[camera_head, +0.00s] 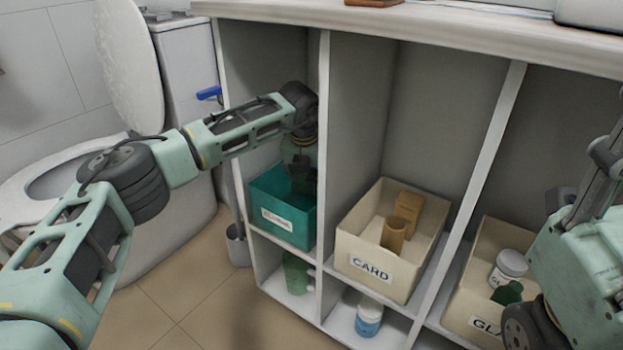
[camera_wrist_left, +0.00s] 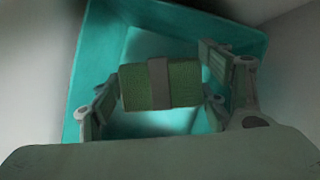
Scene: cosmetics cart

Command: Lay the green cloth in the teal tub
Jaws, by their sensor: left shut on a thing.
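The teal tub (camera_head: 284,222) with a white label stands in the left compartment of the cabinet. My left gripper (camera_head: 303,172) reaches down into or just over it; the exact depth is hard to tell. In the left wrist view, my left gripper is shut on the green cloth (camera_wrist_left: 186,84), a roll with a grey band around its middle. The roll lies across between the fingers, with the teal tub's floor and walls (camera_wrist_left: 88,62) around and below it. The cloth is hidden or too dark to make out in the head view. My right gripper is out of view.
A cream bin labelled CARD (camera_head: 348,245) with brown cardboard pieces stands in the middle compartment. Another cream bin (camera_head: 462,305) at right holds a white jar and something green. Upright dividers (camera_head: 323,120) flank my left gripper. A toilet (camera_head: 150,200) stands at left.

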